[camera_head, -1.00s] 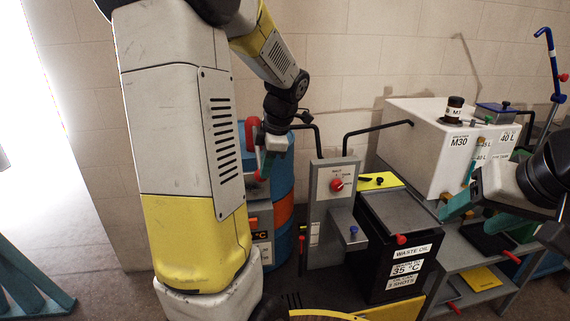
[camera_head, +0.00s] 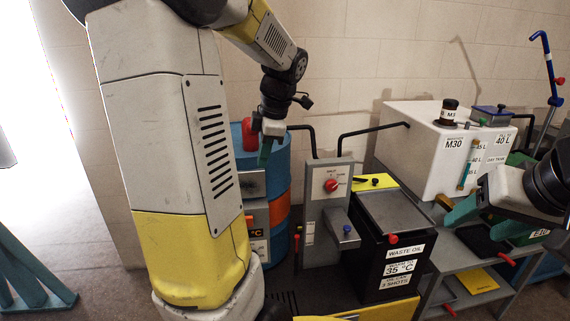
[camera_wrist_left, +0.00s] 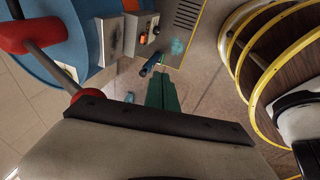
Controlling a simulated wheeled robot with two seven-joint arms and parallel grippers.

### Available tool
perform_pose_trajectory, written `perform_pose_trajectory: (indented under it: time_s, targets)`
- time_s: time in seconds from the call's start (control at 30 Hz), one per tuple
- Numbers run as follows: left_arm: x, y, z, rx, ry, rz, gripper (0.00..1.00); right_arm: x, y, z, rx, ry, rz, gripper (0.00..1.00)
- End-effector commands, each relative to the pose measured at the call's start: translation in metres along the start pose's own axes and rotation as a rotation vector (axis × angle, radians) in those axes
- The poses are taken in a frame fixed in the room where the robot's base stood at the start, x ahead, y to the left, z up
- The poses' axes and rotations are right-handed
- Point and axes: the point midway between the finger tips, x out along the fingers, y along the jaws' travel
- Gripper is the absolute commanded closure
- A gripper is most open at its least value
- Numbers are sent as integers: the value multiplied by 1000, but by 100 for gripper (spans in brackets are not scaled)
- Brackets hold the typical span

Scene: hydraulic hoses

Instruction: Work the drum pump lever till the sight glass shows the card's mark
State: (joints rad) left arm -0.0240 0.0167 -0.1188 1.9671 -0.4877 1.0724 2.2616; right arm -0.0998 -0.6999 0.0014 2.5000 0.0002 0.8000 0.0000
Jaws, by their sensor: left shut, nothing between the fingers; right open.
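The blue drum (camera_head: 281,168) stands behind my left arm, partly hidden by it. The pump's red lever part (camera_head: 249,134) shows beside my left wrist; in the left wrist view, a grey lever rod (camera_wrist_left: 55,66) runs to a red end. My left gripper (camera_head: 265,155) is shut and empty in front of the drum, apart from the rod in the wrist view. The narrow sight glass (camera_head: 465,176) is on the white tank (camera_head: 418,150); its level is too small to read surely. A card (camera_head: 502,138) reads 40 L. My right gripper (camera_head: 468,220) is open below the sight glass.
A grey panel (camera_head: 318,216) with a red knob stands right of the drum. The black waste oil box (camera_head: 372,262) is beside it, labelled 35 °C and 3 shots. A grey shelf (camera_head: 450,258) stands at right.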

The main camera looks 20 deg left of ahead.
Motion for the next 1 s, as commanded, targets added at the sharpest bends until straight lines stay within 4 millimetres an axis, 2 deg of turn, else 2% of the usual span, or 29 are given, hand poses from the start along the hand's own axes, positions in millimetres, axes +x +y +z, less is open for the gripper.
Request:
perform_pose_trajectory:
  time_s: [0.2,0.4,0.6,1.0]
  targets:
    - [-35,-15,2,3,-4,5,100,0,0,0,1,0,0,39]
    - [-60,-27,3,2,-3,5,100,0,0,0,1,0,0,39]
    - [-68,-31,3,3,-2,4,100,0,0,0,1,0,0,39]
    - [-68,-31,3,3,-2,3,100,0,0,0,1,0,0,39]
